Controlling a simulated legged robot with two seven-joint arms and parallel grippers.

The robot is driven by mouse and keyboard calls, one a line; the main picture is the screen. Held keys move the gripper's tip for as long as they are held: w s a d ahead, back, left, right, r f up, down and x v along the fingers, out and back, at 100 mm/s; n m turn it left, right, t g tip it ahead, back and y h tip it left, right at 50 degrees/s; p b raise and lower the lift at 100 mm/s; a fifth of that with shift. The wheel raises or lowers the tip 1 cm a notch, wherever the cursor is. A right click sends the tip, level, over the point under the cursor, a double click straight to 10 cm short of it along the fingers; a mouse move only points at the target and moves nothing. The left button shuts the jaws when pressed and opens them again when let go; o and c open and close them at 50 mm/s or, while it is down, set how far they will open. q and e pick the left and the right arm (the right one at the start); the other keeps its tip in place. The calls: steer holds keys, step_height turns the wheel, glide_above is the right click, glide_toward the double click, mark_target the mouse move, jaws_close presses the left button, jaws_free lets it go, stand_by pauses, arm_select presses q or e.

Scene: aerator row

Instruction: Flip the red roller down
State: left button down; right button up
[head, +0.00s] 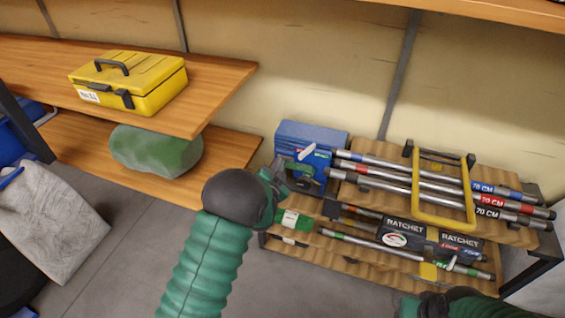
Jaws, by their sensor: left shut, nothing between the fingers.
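Several silver rollers lie side by side across the slanted shelf at the right, marked 70 CM at their right ends. The red roller (440,187) appears to be the middle one, with a red 70 CM mark and a red band. A yellow frame (469,190) crosses over part of the rollers. My left gripper (298,184) is shut and empty, to the left of the rollers' left ends and in front of a blue case. My right arm shows at the bottom right edge; its gripper (432,304) is partly cut off, and its fingers cannot be made out.
The blue case (311,137) stands behind my left gripper. A lower shelf holds black RATCHET boxes (402,234) and more bars. A yellow toolbox (130,80) and a green bundle (155,150) rest on wooden shelves at the left. A grey sack (50,220) stands on the floor.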

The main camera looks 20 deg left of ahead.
arm_select(q)
steer(key=a+f+n+h, duration=0.1)
steer(key=n, duration=0.1)
steer(key=a+f+n+h+p, duration=0.1)
steer(key=n, duration=0.1)
steer(key=a+f+n+h+p, duration=0.1)
steer(key=n, duration=0.2)
steer(key=shift+a+f, duration=0.1)
steer(key=shift+a, duration=0.2)
steer(key=shift+f, duration=0.2)
stand_by(0.6)
